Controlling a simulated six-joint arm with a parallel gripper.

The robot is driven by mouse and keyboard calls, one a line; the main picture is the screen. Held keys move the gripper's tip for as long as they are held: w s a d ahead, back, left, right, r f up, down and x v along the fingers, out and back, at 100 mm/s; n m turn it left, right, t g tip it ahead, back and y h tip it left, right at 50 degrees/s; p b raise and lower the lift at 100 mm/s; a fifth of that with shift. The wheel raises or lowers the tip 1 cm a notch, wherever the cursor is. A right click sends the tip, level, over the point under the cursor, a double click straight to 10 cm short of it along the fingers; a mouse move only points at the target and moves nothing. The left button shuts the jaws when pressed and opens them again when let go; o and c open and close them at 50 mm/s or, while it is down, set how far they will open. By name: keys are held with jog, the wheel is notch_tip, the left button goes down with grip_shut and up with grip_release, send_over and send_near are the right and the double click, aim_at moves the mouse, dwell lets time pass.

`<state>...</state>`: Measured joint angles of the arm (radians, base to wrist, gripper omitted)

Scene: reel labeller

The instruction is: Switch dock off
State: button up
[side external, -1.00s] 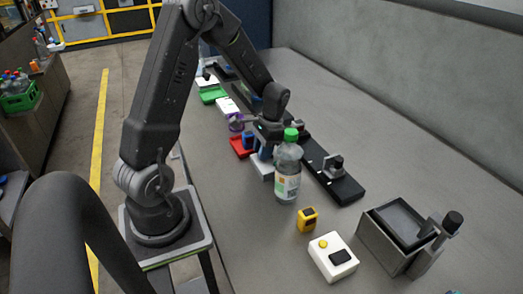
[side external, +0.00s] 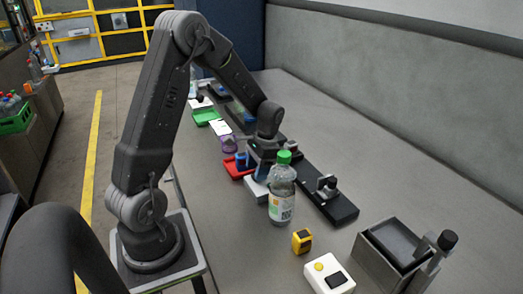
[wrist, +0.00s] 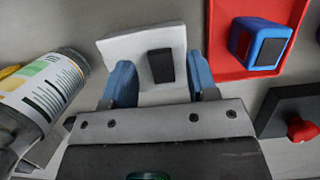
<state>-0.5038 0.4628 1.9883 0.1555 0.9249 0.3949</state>
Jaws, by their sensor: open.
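A white box (wrist: 118,47) with a black rocker-like switch (wrist: 160,65) on its face lies just beyond my gripper (wrist: 161,72) in the wrist view. The two blue fingers are spread apart, one on each side of the switch in the picture, with nothing held between them. I cannot tell whether they touch the box. In the side view a white box (side external: 255,190) shows beneath my gripper (side external: 261,172), partly hidden by it and the bottle. No label reading "dock" is legible.
A bottle with a green cap (side external: 282,197) stands close by my gripper. A red tray (wrist: 222,60) holds a blue block (wrist: 262,42). A black rail (side external: 338,209), yellow device (side external: 302,241), white button box (side external: 315,272) and metal box (side external: 372,262) stand nearer the camera.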

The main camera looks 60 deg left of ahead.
jog(key=v, duration=1.2)
jog(key=shift+r, duration=0.35)
jog(key=s+d+r+t, duration=0.3)
jog(key=s+d+t, duration=0.1)
jog(key=s+d, duration=0.3)
jog(key=s+d+r+t, duration=0.4)
jog(key=s+d, duration=0.3)
jog(key=d, duration=0.5)
jog(key=shift+s+d+r+t, duration=0.2)
jog(key=shift+s+r+t, duration=0.05)
jog(key=shift+s+t, duration=0.1)
